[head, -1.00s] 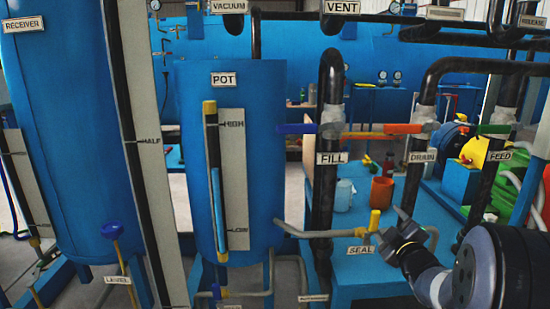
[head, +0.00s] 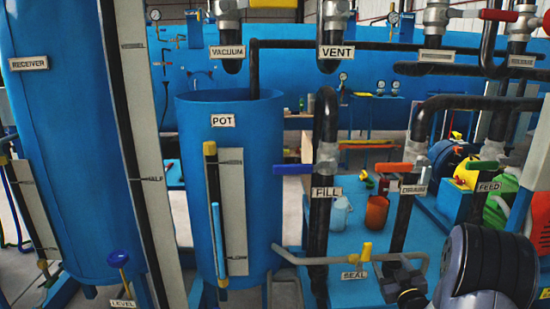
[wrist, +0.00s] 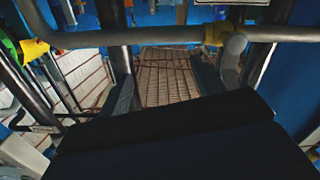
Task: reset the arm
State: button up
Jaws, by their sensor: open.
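My gripper (head: 402,280) is at the lower right of the head view, just right of the SEAL label and below the DRAIN pipe, partly hidden by dark arm parts. In the wrist view my gripper (wrist: 165,78) shows two dark fingers spread apart, with nothing between them but the floor behind. The yellow SEAL valve handle (head: 366,252) sits on a grey pipe close to my gripper, left of it. In the wrist view a grey pipe (wrist: 140,36) with a yellow handle (wrist: 216,33) crosses beyond the fingertips. My dark rounded arm link fills the head view's lower right.
The blue pot (head: 264,180) stands left of centre, open at the top, beside the tall receiver (head: 60,130). Black pipes with a blue FILL handle (head: 293,169) and red DRAIN handle (head: 393,168) rise nearby. An orange cup (head: 377,212) stands on a blue bench behind.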

jog(key=f+m+p, duration=0.1)
jog(key=s+f+m+p, duration=0.1)
jog(key=m, duration=0.1)
jog(key=shift+s+d+p, duration=0.2)
jog(key=shift+d+p, duration=0.1)
jog(key=shift+p, duration=0.1)
dwell(0.3)
